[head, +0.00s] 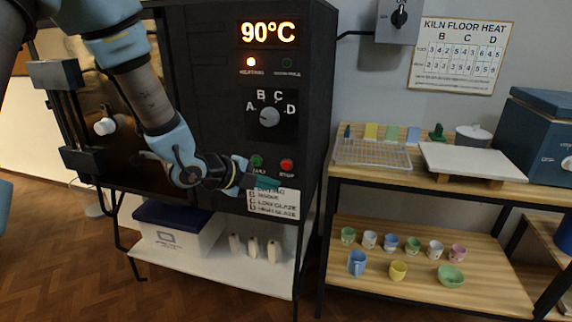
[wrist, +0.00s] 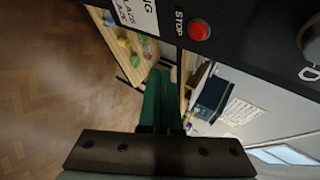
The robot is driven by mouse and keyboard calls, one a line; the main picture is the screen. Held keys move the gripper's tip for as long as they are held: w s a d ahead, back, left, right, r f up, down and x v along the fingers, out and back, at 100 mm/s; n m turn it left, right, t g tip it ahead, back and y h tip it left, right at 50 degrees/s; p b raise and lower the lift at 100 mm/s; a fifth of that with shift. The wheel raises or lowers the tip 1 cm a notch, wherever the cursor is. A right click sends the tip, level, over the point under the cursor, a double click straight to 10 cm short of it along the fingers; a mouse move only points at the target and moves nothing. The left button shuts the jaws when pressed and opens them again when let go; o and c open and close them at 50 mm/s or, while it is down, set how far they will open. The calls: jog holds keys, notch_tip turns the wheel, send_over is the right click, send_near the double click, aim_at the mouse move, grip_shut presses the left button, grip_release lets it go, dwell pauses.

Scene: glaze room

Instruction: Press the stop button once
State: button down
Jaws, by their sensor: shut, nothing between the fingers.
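The red stop button (head: 287,165) is on the lower right of the dark kiln's front panel, with a STOP label under it. It also shows in the wrist view (wrist: 200,30), near the top, with the label beside it. My gripper (head: 266,183) is in front of the panel, just below and left of the red button, and apart from it in the wrist view. Its green fingers (wrist: 157,100) are shut and empty. A green button (head: 257,161) sits left of the red one, close above my gripper. The gripper partly covers the labels under the buttons.
The kiln display (head: 268,33) reads 90°C, and the left lamp (head: 251,62) below it is lit. The dial (head: 269,117) sits above the buttons. A wooden shelf (head: 400,180) with a wire rack, a white slab and several cups stands close on the right.

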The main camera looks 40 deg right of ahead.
jog(key=shift+w+d+p, duration=0.25)
jog(key=shift+w+d, duration=0.35)
jog(key=shift+d, duration=0.3)
jog(key=shift+w+d+p, duration=0.25)
jog(key=shift+w+d, duration=0.3)
jog(key=shift+d, duration=0.4)
jog(key=shift+w+d+p, duration=0.25)
jog(key=shift+w+d, duration=0.35)
jog(key=shift+d, duration=0.3)
jog(key=shift+w+d, duration=0.25)
jog(key=shift+d, duration=0.1)
jog(key=shift+w+d, duration=0.25)
jog(key=shift+d, duration=0.15)
dwell(0.6)
dwell(0.3)
jog(key=shift+s+a+b, duration=0.45)
jog(key=shift+a+b, duration=0.1)
jog(key=shift+a, duration=0.2)
jog(key=shift+s+a+b, duration=0.4)
jog(key=shift+s+a, duration=0.05)
jog(key=shift+a, duration=0.25)
jog(key=shift+s+a+b, duration=0.4)
jog(key=shift+s+a, duration=0.05)
jog(key=shift+a, duration=0.25)
jog(key=shift+s+a+b, duration=0.4)
jog(key=shift+s+a, duration=0.05)
jog(key=shift+a, duration=0.25)
